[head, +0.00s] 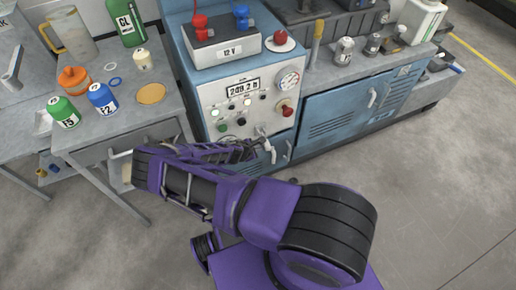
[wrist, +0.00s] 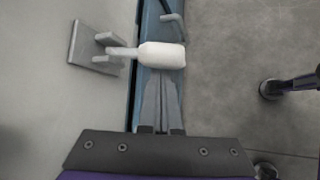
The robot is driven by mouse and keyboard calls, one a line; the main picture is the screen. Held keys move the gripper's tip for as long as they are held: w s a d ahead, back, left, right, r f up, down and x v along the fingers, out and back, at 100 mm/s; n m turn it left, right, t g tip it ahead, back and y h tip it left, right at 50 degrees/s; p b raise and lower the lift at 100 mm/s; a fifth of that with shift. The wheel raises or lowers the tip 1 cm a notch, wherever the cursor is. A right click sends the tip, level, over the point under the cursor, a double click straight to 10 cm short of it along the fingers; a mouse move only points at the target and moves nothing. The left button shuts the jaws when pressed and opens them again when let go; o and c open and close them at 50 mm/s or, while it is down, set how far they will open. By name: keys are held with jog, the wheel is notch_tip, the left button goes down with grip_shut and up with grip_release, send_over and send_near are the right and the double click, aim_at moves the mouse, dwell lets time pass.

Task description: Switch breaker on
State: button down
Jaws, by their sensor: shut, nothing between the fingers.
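The breaker lever shows in the wrist view as a white rounded handle (wrist: 162,55) on a grey bracket and plate (wrist: 88,48) fixed to the pale panel. The handle points to the right, out from the panel. In the head view, the lever (head: 267,145) is low on the front of the blue and white control cabinet. My gripper (wrist: 161,78) is shut and empty, with its fingertips right at the handle's lower edge in the wrist view. I cannot tell if they touch it. In the head view, my arm partly hides the area left of the lever.
The cabinet front (head: 245,95) carries a digital display, a gauge, buttons and a red knob. A 12 V battery (head: 222,45) stands on top. A grey table (head: 130,120) at left holds bottles. A blue locker (head: 350,105) stands to the right. Open floor lies to the right.

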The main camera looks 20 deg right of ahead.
jog(key=shift+r+n+g, duration=0.2)
jog(key=shift+n+g, duration=0.1)
jog(key=shift+g, duration=0.4)
jog(key=shift+s+r+g, duration=0.1)
jog(key=shift+r+g, duration=0.05)
jog(key=shift+g, duration=0.45)
